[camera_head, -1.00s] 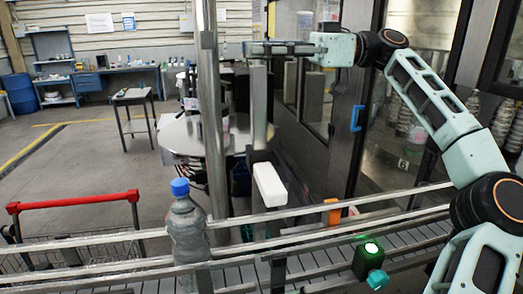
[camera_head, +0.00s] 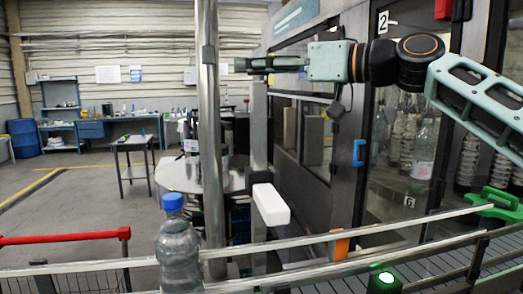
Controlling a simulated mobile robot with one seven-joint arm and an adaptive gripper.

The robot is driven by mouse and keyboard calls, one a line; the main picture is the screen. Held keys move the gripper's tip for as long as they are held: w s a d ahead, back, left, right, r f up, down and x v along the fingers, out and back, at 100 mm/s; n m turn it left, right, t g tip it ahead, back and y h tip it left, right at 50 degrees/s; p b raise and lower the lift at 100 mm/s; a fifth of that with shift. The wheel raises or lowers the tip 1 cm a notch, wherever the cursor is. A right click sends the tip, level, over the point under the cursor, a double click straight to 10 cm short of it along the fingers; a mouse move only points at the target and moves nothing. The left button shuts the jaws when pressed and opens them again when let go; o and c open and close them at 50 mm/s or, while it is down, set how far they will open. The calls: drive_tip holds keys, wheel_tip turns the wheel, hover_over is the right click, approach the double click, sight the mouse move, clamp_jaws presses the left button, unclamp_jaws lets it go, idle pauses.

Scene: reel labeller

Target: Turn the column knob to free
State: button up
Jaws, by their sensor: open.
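My gripper (camera_head: 240,64) reaches in from the right, pointing left, just above the top of a grey upright column (camera_head: 258,140). Its dark fingers are seen from the side, so the gap between them hardly shows; it is open and I see nothing held. A white block (camera_head: 271,204) sits lower down by the column.
A plastic bottle with a blue cap (camera_head: 178,245) stands at the conveyor rails (camera_head: 350,240). A black box with a lit green lamp (camera_head: 385,279) is at the bottom edge. A glass-doored machine cabinet (camera_head: 350,130) fills the right.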

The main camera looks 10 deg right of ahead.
drive_tip(key=shift+m+t+h+b, duration=1.1)
drive_tip(key=shift+m+t+h, duration=1.2)
drive_tip(key=shift+h, duration=0.8)
drive_tip(key=shift+d+m+h, duration=0.1)
drive_tip(key=shift+m+h, duration=0.3)
